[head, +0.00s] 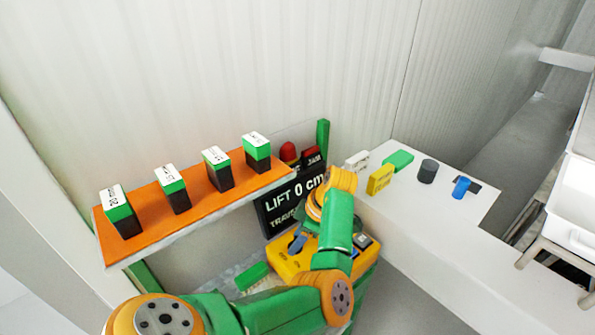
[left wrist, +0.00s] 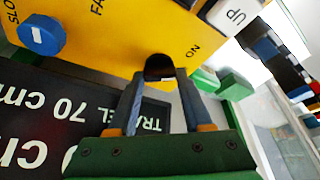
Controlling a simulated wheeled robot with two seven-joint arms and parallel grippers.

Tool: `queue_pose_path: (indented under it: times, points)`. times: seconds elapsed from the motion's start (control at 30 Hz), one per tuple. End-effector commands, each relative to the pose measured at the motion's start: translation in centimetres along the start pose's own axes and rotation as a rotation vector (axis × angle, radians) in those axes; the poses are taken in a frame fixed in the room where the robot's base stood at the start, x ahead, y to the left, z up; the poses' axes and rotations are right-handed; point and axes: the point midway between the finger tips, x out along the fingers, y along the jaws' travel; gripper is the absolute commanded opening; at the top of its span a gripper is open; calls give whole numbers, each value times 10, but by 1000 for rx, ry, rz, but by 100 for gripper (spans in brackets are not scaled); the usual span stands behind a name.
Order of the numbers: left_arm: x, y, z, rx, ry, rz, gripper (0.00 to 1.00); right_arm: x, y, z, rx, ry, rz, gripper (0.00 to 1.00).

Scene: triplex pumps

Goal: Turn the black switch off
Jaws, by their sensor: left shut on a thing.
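The yellow control panel (head: 287,262) stands below the lift display in the head view. It fills the upper part of the left wrist view (left wrist: 100,45). The black switch (left wrist: 160,66) is on the panel beside the "ON" label. My left gripper (left wrist: 160,80) has its two fingers on either side of the switch and is shut on it. In the head view my green and yellow left arm covers the switch and the fingertips. My right gripper is not in view.
A blue knob (left wrist: 41,35) sits on the panel near the "SLOW" marking, with a white "UP" button (left wrist: 232,16) on the other side. The black display (head: 284,204) reads "LIFT 0 cm". An orange shelf (head: 150,225) with several labelled blocks is left; a white counter (head: 440,215) is right.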

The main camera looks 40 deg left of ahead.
Motion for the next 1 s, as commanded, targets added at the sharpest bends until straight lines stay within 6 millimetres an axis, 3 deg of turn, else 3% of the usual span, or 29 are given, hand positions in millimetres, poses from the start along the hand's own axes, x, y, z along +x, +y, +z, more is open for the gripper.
queue_pose_path:
  times: [0.4, 1.0]
  points:
    - [-5, -2, -3, 246, 4, 104, 0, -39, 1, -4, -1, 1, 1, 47]
    - [-2, -1, -3, 554, 7, 237, 0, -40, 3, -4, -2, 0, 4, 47]
